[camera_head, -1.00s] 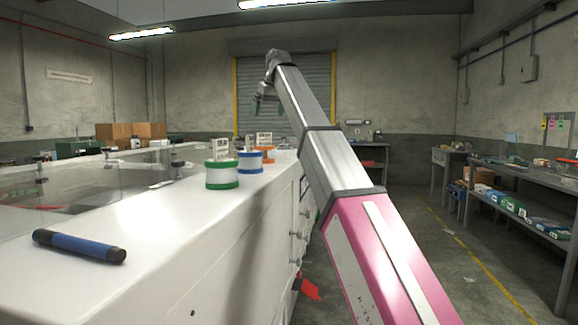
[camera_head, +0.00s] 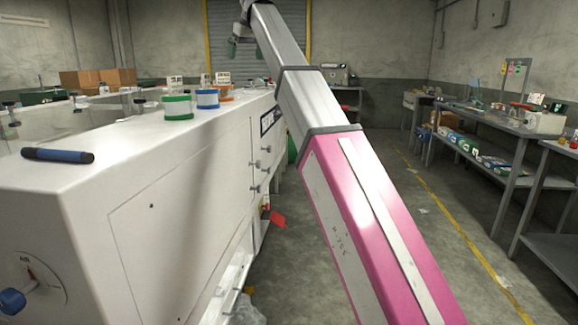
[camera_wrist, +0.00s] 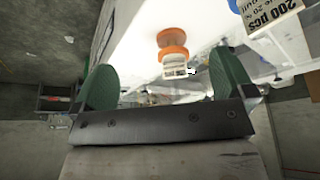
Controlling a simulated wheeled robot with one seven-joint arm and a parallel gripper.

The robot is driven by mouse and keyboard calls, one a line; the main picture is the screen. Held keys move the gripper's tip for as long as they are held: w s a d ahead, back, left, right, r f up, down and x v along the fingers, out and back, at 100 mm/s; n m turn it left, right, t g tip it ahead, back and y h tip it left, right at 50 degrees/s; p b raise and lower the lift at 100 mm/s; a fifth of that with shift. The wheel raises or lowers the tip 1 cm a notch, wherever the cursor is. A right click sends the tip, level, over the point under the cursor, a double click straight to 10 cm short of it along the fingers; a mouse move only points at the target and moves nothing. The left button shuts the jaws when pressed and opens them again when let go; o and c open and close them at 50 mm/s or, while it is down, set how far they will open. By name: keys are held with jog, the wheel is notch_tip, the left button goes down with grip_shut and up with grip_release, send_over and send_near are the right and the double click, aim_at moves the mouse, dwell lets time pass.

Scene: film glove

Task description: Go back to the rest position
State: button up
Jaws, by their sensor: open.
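My gripper (camera_head: 243,47) is raised at the far end of my arm, at the top of the head view. In the wrist view its two green fingers (camera_wrist: 155,88) stand wide apart with nothing held between them. An orange spool-like container (camera_wrist: 173,45) with a small label shows beyond the fingers, on the white machine top. In the head view the orange container (camera_head: 226,93), a blue-banded one (camera_head: 207,98) and a green-banded one (camera_head: 178,107) stand in a row on the white machine (camera_head: 150,135), each with a label card behind it.
A dark blue marker-like cylinder (camera_head: 58,155) lies near the machine's front left. Cardboard boxes (camera_head: 97,79) stand at the back left. Grey shelving (camera_head: 480,135) with boxes lines the right wall.

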jog(key=d+f+m+h, duration=0.1)
jog(key=d+f, duration=0.5)
jog(key=f, duration=0.9)
jog(key=d+f+m+g, duration=0.1)
jog(key=d+f, duration=0.4)
jog(key=f, duration=1)
jog(key=d+f+m+h, duration=0.15)
jog(key=d+f, duration=0.45)
jog(key=f, duration=0.8)
jog(key=s+d+f+m+g, duration=0.1)
jog(key=s+d+f, duration=0.4)
jog(key=s+f, duration=0.3)
jog(key=s+d+f+m, duration=0.1)
jog(key=s+d+f, duration=0.5)
jog(key=f, duration=0.7)
jog(key=s+d+f+m+g, duration=0.1)
jog(key=s+d+f, duration=0.4)
jog(key=s+f, duration=0.6)
jog(key=shift+d+f+m+g, duration=0.15)
jog(key=shift+d+m+g, duration=0.15)
jog(key=shift+m, duration=0.05)
